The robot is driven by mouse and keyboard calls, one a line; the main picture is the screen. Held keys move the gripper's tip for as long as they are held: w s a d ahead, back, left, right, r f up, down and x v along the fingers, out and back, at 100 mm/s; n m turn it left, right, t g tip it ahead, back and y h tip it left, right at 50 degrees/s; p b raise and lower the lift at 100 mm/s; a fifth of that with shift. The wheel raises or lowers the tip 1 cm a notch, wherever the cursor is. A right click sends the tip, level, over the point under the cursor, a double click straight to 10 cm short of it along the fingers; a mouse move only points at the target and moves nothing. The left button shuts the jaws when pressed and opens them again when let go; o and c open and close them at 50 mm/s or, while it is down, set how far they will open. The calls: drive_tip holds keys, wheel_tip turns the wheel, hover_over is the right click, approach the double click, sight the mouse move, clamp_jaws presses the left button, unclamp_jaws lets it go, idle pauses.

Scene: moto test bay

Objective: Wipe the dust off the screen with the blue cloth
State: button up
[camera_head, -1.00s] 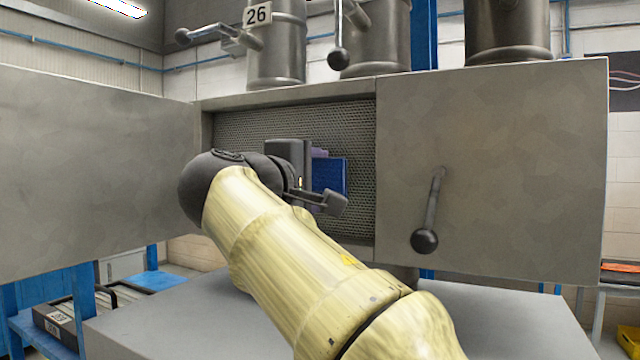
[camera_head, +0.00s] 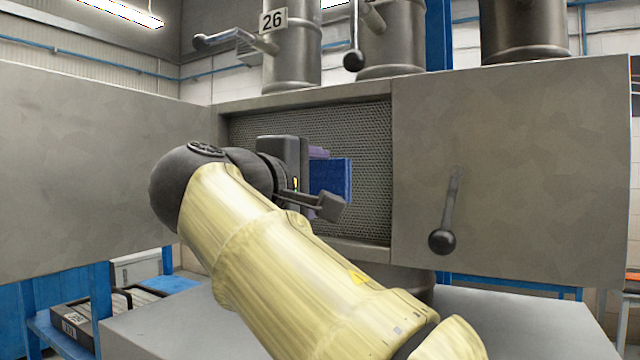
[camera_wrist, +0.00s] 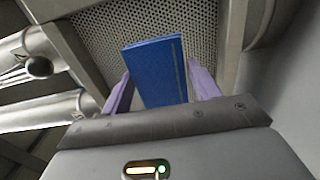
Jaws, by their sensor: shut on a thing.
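The screen (camera_head: 362,140) is a perforated grey mesh panel set in the recess of a grey metal housing. It also shows in the wrist view (camera_wrist: 205,27). The blue cloth (camera_head: 331,179) is a flat, stiff-looking pad in front of the mesh. In the wrist view the cloth (camera_wrist: 158,72) stands between the two purple fingers of my gripper (camera_wrist: 160,92), which is shut on it. The cloth overlaps the mesh in both views; I cannot tell whether it touches. My arm hides the lower left of the screen in the head view. No dust can be made out clearly.
A grey door (camera_head: 95,150) stands at the left of the recess. A grey panel with a black-knobbed lever (camera_head: 441,241) is at the right. Metal cylinders with levers (camera_head: 290,50) stand above. A grey surface (camera_head: 510,322) lies below the housing.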

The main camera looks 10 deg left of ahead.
drive_tip(key=shift+v, duration=1.15)
drive_tip(key=shift+w, duration=0.15)
